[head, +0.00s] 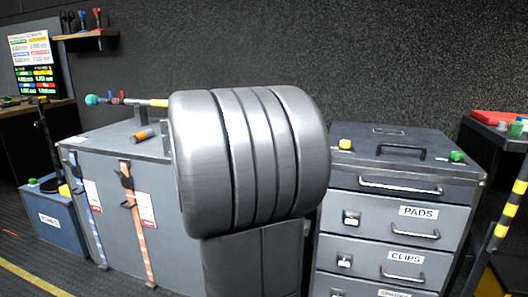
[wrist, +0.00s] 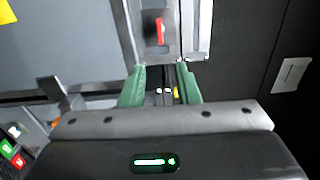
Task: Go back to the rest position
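My gripper (wrist: 161,70) shows in the wrist view, with two green fingers standing apart. The gap between them looks empty; a small yellow thing and pale spots show beyond it. In the head view, a large grey ribbed part of my own arm fills the middle, and my gripper is not visible there. My arm hides part of the grey case and the wall behind it.
A grey drawer cabinet (head: 400,210) labelled PADS and CLIPS stands right of my arm. A grey case (head: 110,215) with straps stands left. A blue box (head: 58,230) sits on the floor. A yellow-black striped post (head: 508,215) rises at far right.

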